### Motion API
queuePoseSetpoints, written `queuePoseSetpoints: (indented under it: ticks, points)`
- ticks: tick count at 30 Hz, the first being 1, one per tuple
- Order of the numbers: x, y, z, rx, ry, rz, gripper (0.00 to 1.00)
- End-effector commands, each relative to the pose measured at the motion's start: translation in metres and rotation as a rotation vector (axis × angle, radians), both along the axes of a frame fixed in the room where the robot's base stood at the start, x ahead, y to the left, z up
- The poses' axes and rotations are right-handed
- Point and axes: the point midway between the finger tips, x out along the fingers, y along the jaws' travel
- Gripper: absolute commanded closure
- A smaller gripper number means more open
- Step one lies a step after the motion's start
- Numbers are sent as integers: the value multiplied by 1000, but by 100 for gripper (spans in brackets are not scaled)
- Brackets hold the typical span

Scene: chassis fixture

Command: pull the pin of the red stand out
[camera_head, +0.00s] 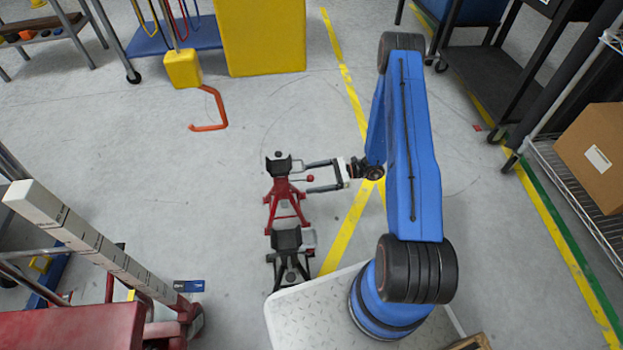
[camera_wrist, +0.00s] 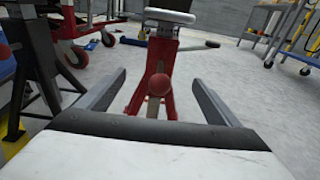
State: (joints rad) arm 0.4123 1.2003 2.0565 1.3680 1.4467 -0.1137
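The red stand (camera_head: 285,197) stands upright on the floor, with a dark saddle on top (camera_head: 279,164). Its pin ends in a red ball knob (camera_head: 310,178), which sticks out on the side facing my gripper. In the wrist view the knob (camera_wrist: 159,84) is centred in front of the stand's red frame (camera_wrist: 151,62). My gripper (camera_head: 307,177) is level and open, one finger on each side of the knob. In the wrist view both fingers (camera_wrist: 160,76) are apart from the knob, with clear gaps. The pin's shaft is hidden behind the knob there.
A black stand (camera_head: 288,242) is close in front of the red one; it shows at left in the wrist view (camera_wrist: 36,55). A red machine (camera_head: 75,325) is at lower left. Floor right of the stand is clear.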

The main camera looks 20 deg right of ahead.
Motion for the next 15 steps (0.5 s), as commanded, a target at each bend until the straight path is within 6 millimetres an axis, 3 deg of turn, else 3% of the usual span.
queuePoseSetpoints:
  ticks: [8,15]
  points:
    - [-1,-4,0,0,0,-1,14]
    - [-6,-31,0,0,-1,-1,14]
